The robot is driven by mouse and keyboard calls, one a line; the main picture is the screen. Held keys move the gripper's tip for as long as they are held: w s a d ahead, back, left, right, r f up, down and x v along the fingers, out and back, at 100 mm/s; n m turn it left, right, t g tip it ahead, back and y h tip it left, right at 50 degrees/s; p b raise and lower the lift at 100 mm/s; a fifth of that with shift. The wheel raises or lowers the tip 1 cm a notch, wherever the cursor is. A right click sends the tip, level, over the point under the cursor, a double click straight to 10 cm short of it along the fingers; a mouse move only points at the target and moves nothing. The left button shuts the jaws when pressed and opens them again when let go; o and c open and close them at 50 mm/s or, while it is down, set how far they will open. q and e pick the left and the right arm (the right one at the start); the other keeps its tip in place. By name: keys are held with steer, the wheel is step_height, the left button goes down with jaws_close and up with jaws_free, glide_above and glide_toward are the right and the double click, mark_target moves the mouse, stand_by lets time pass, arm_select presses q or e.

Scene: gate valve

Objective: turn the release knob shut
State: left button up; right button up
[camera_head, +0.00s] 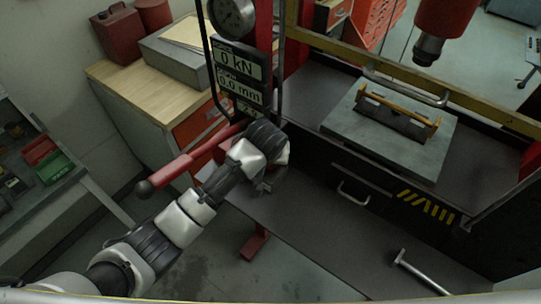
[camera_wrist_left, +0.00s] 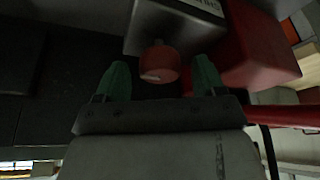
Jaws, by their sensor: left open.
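The release knob (camera_wrist_left: 159,64) is a small red round knob with a pale mark, on the underside or face of a grey block (camera_wrist_left: 176,25) in the left wrist view. My left gripper (camera_wrist_left: 162,82) is open, with one green finger on each side of the knob in the picture. The gap between fingers and knob is visible, and I cannot tell whether the fingertips reach it in depth. In the head view my left gripper (camera_head: 264,186) is partly seen below the press gauge displays, and my wrist hides the knob. My right gripper is not in view.
A red lever (camera_head: 185,170) with a black ball end sticks out left of the press, close behind my left arm. A red block (camera_wrist_left: 262,50) stands right of the knob. A hammer (camera_head: 422,273) lies on the lower shelf. A steel plate (camera_head: 350,135) lies on the press bed.

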arm_select(q)
steer(key=shift+f, duration=0.15)
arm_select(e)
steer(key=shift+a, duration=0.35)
arm_select(q)
steer(key=shift+c, duration=0.3)
steer(key=c, duration=0.9)
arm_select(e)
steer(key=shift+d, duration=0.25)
arm_select(q)
steer(key=shift+m, duration=0.4)
steer(key=m+h, duration=0.1)
steer(key=m, duration=0.1)
steer(key=m+h, duration=0.1)
steer(key=m, duration=0.2)
steer(key=shift+w+a+g, duration=0.1)
steer(key=shift+g, duration=0.3)
steer(key=m+g, duration=0.1)
steer(key=m, duration=0.2)
steer(key=m+h, duration=0.1)
steer(key=m, duration=0.2)
steer(key=shift+g+h, duration=0.3)
steer(key=shift+g, duration=0.1)
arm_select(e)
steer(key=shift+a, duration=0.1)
